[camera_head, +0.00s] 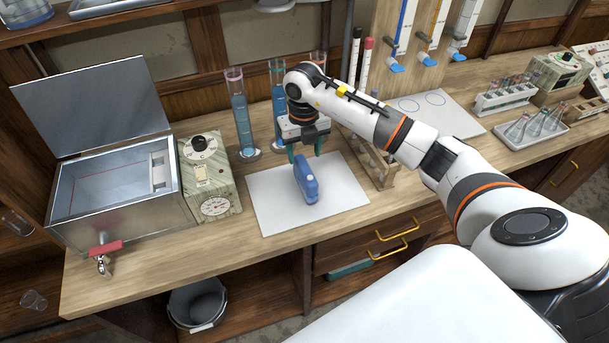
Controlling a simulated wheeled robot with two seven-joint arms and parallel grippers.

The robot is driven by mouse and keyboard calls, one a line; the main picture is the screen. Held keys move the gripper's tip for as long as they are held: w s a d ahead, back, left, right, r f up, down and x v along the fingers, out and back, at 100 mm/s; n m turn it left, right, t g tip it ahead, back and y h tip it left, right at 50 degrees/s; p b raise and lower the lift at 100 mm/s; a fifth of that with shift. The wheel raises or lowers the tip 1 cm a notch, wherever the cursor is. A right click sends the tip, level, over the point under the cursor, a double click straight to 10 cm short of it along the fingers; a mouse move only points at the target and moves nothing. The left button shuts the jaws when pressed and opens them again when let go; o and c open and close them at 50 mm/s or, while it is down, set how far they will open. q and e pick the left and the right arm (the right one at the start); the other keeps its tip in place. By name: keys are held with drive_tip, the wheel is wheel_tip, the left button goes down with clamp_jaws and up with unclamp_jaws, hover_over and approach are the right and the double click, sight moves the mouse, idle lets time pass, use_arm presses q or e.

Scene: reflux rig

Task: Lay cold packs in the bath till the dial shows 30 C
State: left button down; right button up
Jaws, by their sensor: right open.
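A blue cold pack (306,181) stands on a white mat (270,208) in the middle of the bench. My right gripper (305,153) is open just above the pack, its fingers pointing down; I cannot tell whether they touch it. The metal bath (122,225) stands at the left with its lid (92,105) raised; a red line shows on its inner wall. Beside it is a control box (208,175) with a knob and a round dial (216,205); the dial reading is too small to tell. My left gripper is out of view.
Tall cylinders of blue liquid (240,115) stand behind the mat. A wooden rack (372,168) stands right of it, partly behind my arm. A red-handled tap (105,249) juts from the bath's front. A bucket (197,304) stands below. Flasks in a tray (535,127) are at the right.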

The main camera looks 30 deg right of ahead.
sight(305, 168)
drive_tip(key=shift+f, duration=0.7)
drive_tip(key=shift+s+f+p, duration=0.1)
drive_tip(key=shift+f+p, duration=0.2)
drive_tip(key=shift+p, duration=0.15)
wheel_tip(305, 168, down, 4)
drive_tip(key=shift+s+r+p, duration=0.15)
drive_tip(key=shift+p, duration=0.75)
drive_tip(key=shift+f, duration=0.5)
clamp_jaws()
drive_tip(key=shift+r, duration=0.1)
